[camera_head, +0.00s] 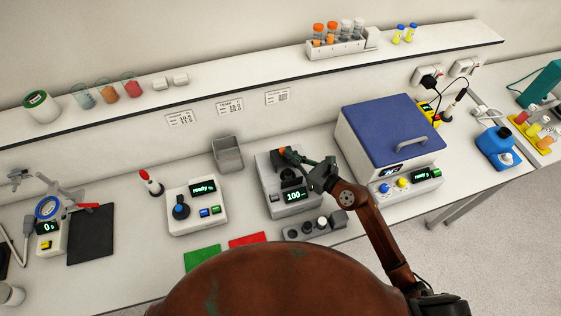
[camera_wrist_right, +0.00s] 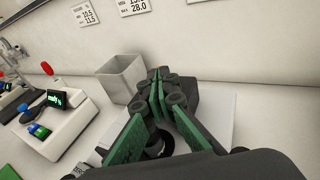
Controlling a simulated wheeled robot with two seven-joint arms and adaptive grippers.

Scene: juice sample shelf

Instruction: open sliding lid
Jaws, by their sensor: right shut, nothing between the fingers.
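A grey bench device (camera_head: 289,210) with a lit display reading 100 stands mid-bench. A dark part (camera_head: 290,176) with an orange piece (camera_head: 282,150) sits on its top; it also shows as a dark block (camera_wrist_right: 184,92) in the wrist view. I cannot tell which part is the sliding lid, or how far it is open. My right gripper (camera_head: 303,157) is over the device's top, beside the dark part. In the wrist view the green-padded fingers (camera_wrist_right: 157,92) are closed together with nothing between them. They hide part of the block, and contact is unclear. My left gripper is not in view.
A grey open bin (camera_head: 228,155) stands behind left of the device, and a blue-lidded box (camera_head: 390,130) stands close on the right. A holder with small pieces (camera_head: 308,229) lies in front. A white ready-display unit (camera_head: 196,206) is on the left.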

